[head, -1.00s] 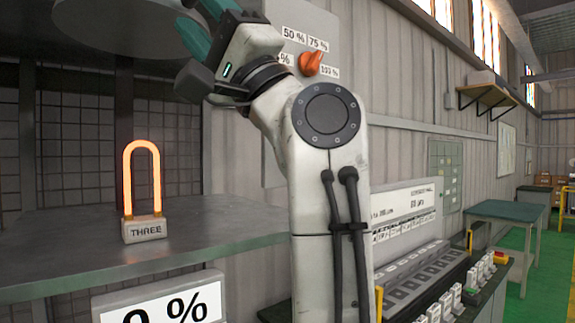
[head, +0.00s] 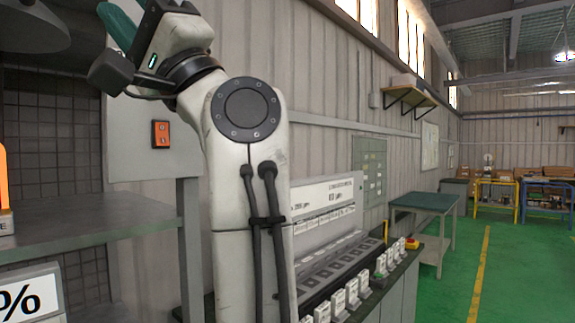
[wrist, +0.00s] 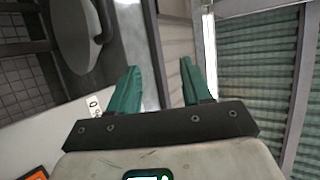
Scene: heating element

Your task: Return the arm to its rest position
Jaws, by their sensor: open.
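My gripper (wrist: 158,85) shows in the wrist view with its two green fingers spread apart and nothing between them. In the head view its green part (head: 122,20) is at the top left, partly cut off by the frame edge. My arm is raised in front of the wall, bent at the elbow, with the wrist up near the top. The glowing orange heating element (head: 3,180) on its small grey base is cut off at the left edge, standing on the metal shelf (head: 85,225), apart from my gripper.
An orange switch (head: 160,134) is on the grey panel behind my arm. A bench with several white blocks (head: 345,295) and a sloped panel stands right of the arm. A green-topped table (head: 425,203) is farther back. Open green floor (head: 520,270) lies at the right.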

